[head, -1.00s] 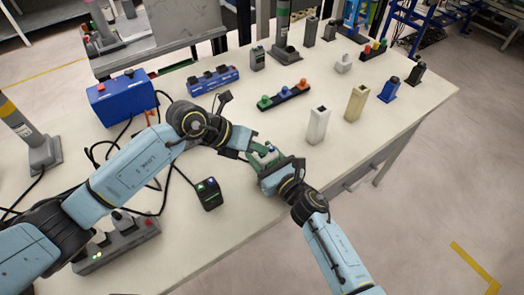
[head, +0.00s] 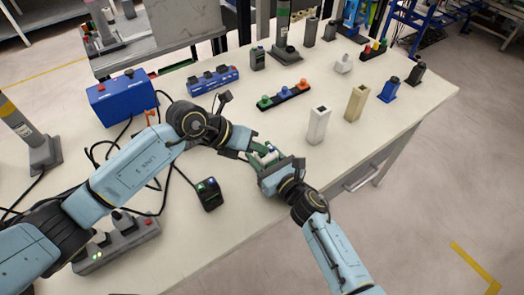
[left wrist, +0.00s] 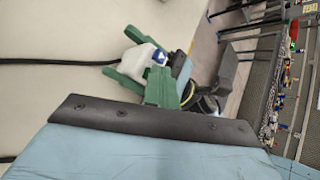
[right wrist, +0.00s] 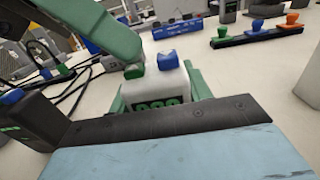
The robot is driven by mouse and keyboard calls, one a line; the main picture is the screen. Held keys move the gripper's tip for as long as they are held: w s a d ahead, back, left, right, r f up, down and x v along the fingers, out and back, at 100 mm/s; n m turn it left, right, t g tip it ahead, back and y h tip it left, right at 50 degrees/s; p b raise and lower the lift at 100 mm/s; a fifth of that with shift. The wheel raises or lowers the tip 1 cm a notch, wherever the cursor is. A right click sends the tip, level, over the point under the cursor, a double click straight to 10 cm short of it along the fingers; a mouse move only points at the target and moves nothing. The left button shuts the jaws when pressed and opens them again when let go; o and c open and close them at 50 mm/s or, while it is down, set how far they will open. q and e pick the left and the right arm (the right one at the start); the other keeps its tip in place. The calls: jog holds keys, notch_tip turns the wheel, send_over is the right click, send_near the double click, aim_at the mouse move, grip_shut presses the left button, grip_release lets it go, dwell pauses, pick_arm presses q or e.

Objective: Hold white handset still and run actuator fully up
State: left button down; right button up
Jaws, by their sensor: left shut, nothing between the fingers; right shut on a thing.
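The white handset (right wrist: 155,90) has a green button (right wrist: 134,71) and a blue button (right wrist: 168,60) on top. My right gripper (head: 268,163) is shut on it, above the table's front edge. It also shows in the left wrist view (left wrist: 138,64), with a black cable running left. My left gripper (head: 260,152) is shut and empty; its dark green fingers (right wrist: 105,35) come down right by the green button. Whether they touch or press it I cannot tell. A grey column with a yellow band (head: 40,148) stands at the left; which column is the actuator is unclear.
A blue box (head: 122,97) with cables stands at back left, and a blue switch unit (head: 213,81) behind my left arm. A black handset (head: 209,193) lies near the front edge. A white block (head: 318,125) and a beige block (head: 356,103) stand to the right.

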dwell(0.4)
pick_arm(q)
jog(key=shift+r, duration=0.9)
notch_tip(320, 180, up, 5)
dwell(0.8)
pick_arm(e)
jog(key=o, duration=1.1)
